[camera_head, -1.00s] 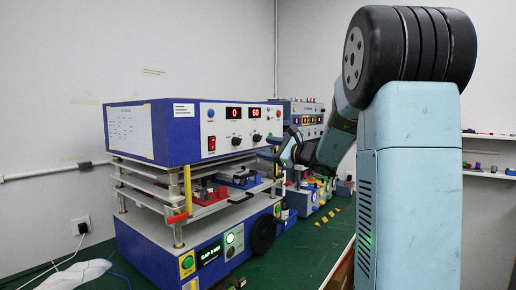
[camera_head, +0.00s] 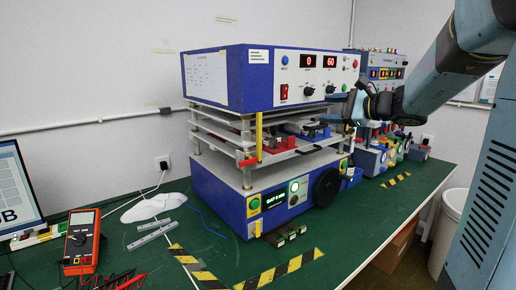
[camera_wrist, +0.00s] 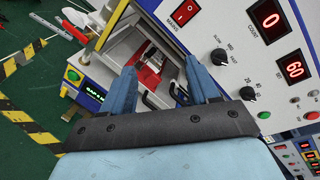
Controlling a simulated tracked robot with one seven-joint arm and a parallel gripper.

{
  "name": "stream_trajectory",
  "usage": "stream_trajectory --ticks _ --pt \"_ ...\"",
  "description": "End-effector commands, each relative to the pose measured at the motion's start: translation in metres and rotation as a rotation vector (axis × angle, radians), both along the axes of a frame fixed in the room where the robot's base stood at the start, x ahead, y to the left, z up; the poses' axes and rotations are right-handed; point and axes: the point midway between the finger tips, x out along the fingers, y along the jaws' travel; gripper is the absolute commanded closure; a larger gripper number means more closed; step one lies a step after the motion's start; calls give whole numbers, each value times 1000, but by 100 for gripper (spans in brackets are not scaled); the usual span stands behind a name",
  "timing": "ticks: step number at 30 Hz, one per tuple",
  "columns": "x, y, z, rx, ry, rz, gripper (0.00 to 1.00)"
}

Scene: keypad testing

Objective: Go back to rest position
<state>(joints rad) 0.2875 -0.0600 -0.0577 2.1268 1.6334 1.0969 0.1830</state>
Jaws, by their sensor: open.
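My gripper (camera_wrist: 165,88) is open in the wrist view, its two blue fingers apart with nothing between them. In the head view my gripper (camera_head: 345,108) is at the right front of the blue and white keypad tester (camera_head: 225,80), near its upper panel. I cannot tell there whether it touches the machine. The tester's displays (camera_head: 320,61) read 0 and 60. Its red switch (camera_head: 284,93) and black knobs show below them. Between the fingers in the wrist view, the tester's fixture with a red part (camera_wrist: 147,76) shows beyond.
A red multimeter (camera_head: 82,240), metal strips (camera_head: 153,235) and a monitor (camera_head: 18,190) are at left on the green table (camera_head: 140,270). Yellow-black tape (camera_head: 280,270) marks the front. More machines (camera_head: 385,72) stand behind at right. A white bin (camera_head: 448,225) stands beside the table.

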Motion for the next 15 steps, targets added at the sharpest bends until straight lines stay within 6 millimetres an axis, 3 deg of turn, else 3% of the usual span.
stream_trajectory --ticks 1,6,10,15 --pt "-20 16 -2 -77 -2 48 40" --pt "-85 52 -26 -360 -5 206 40" --pt "-133 66 -46 -581 -20 321 40" --pt "-192 67 -71 -875 -57 460 40"
